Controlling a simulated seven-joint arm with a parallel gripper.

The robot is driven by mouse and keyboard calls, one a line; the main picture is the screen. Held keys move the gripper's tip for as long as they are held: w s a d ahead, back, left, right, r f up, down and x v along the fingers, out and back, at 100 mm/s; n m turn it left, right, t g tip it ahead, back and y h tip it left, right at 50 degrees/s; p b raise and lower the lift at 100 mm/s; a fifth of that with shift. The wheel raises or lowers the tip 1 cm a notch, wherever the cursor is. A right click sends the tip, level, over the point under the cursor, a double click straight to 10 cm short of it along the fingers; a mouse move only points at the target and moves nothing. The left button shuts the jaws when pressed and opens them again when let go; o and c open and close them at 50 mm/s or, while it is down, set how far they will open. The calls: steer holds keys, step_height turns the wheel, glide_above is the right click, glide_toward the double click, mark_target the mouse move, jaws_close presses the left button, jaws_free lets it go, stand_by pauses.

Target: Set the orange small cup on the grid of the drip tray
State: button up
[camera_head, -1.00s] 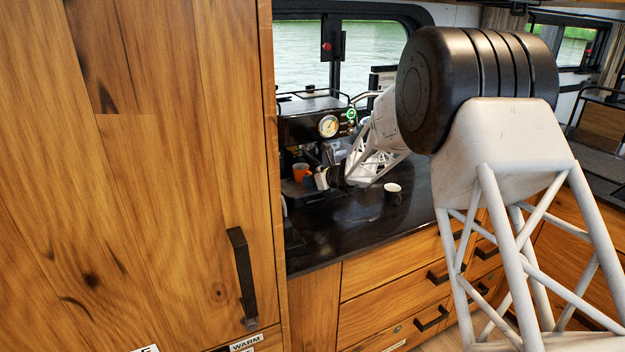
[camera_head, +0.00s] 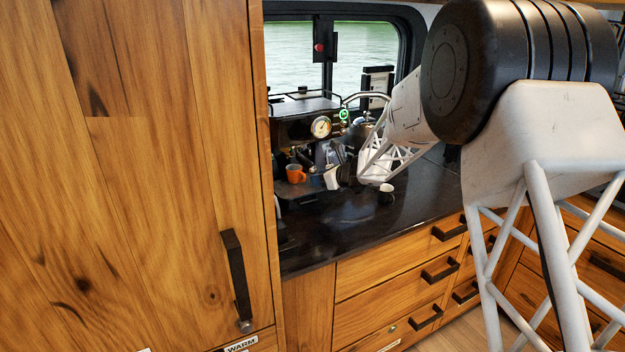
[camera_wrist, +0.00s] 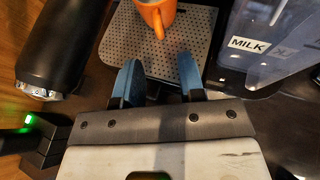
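The orange small cup (camera_wrist: 157,14) stands on the perforated metal grid of the drip tray (camera_wrist: 128,45) in the wrist view, its handle towards my gripper. The cup also shows in the head view (camera_head: 296,173), under the front of the coffee machine. My gripper (camera_wrist: 158,70) has its two blue-padded fingers apart, with nothing between them. The fingertips are a little short of the cup and apart from it. In the head view my gripper is small and partly lost among dark machine parts.
The coffee machine (camera_head: 305,128) stands behind the tray. A container labelled MILK (camera_wrist: 262,40) is right of the tray, a black cylinder (camera_wrist: 55,50) left. A white cup (camera_head: 386,190) stands on the dark counter (camera_head: 335,235). A tall wooden cabinet (camera_head: 150,180) is at left.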

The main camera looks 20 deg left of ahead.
steer(key=v, duration=0.5)
stand_by(0.9)
steer(key=s+d+r+n+g+h, duration=0.1)
steer(key=s+d+r+n, duration=0.3)
steer(key=s+d, duration=0.25)
steer(key=s+d+r+n+g+h, duration=0.1)
steer(key=s+d+r+n+h, duration=0.15)
steer(key=s+d, duration=0.45)
steer(key=s+d+r+n, duration=0.4)
steer(key=s+d+r, duration=0.1)
steer(key=s, duration=0.4)
steer(key=s+d+f+n+h, duration=0.1)
steer(key=s+d+n+h, duration=0.2)
steer(key=s+d, duration=0.4)
steer(key=s+d+n+h, duration=0.3)
steer(key=s+d, duration=0.5)
steer(key=s, duration=0.6)
steer(key=s+d+f+n+h, duration=0.1)
steer(key=s+d+n+h, duration=0.2)
steer(key=s, duration=0.8)
steer(key=d+n, duration=0.2)
steer(key=d, duration=0.2)
steer(key=shift+s+d+f+n, duration=0.2)
steer(key=shift+s+f+n, duration=0.05)
steer(key=shift+f+n, duration=0.15)
